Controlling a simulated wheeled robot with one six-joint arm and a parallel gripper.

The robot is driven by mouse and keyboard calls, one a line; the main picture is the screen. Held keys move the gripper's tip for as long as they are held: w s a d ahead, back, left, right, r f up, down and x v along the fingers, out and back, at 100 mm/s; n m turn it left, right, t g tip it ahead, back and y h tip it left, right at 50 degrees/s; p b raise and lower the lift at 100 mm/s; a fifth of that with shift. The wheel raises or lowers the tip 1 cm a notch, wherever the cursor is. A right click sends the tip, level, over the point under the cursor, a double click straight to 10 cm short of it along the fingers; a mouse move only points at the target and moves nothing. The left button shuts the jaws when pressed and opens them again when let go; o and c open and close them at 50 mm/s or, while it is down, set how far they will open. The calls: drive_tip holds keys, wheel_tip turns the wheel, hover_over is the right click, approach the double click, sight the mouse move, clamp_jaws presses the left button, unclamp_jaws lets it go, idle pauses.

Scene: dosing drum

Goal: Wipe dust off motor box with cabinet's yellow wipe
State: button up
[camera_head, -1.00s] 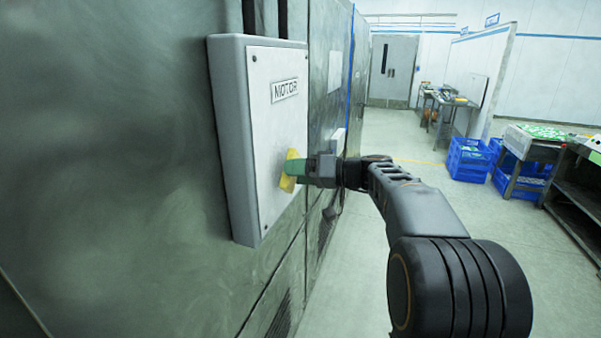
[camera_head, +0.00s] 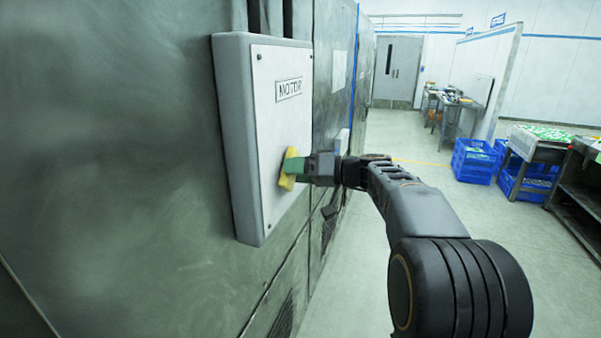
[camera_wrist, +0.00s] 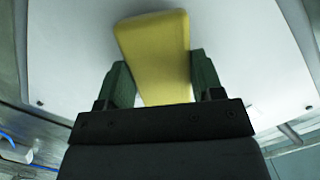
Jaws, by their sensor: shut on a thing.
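The motor box (camera_head: 278,200) is a white-faced, grey-sided box on the dark metal wall, with a "MOTOR" label (camera_head: 289,88) near its top. My gripper (camera_head: 293,166), with green fingers, is shut on the yellow wipe (camera_head: 288,178) in front of the lower middle of the box's face. The wipe appears to touch the face. In the wrist view the yellow wipe (camera_wrist: 155,45) stands out between the two green fingers, with the white box face (camera_wrist: 245,50) filling the background. I cannot make out dust on the face.
The wall's metal panels (camera_head: 120,180) run along the left. Open floor (camera_head: 370,260) lies to the right of the wall. Blue crates (camera_head: 474,160) and work tables (camera_head: 540,150) stand farther off at the right. A grey door (camera_head: 398,70) is at the back.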

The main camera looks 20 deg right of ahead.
sight(303, 151)
drive_tip(key=shift+w+a, duration=0.2)
drive_tip(key=shift+a, duration=0.1)
drive_tip(key=shift+w, duration=0.1)
drive_tip(key=shift+w+d, duration=0.5)
drive_tip(key=shift+w, duration=0.2)
drive_tip(key=shift+w+d, duration=0.5)
drive_tip(key=shift+w, duration=0.15)
drive_tip(key=w+d+p, duration=0.3)
drive_tip(key=w, duration=0.2)
drive_tip(key=w+d+p, duration=0.2)
drive_tip(key=shift+w+d+r+p, duration=0.15)
drive_tip(key=shift+w+d+p, duration=0.15)
drive_tip(key=shift+w, duration=0.05)
drive_tip(key=shift+w+d+p, duration=0.3)
drive_tip(key=shift+w, duration=0.05)
drive_tip(key=shift+w+f, duration=0.15)
drive_tip(key=shift+f, duration=0.05)
drive_tip(key=shift+b, duration=0.45)
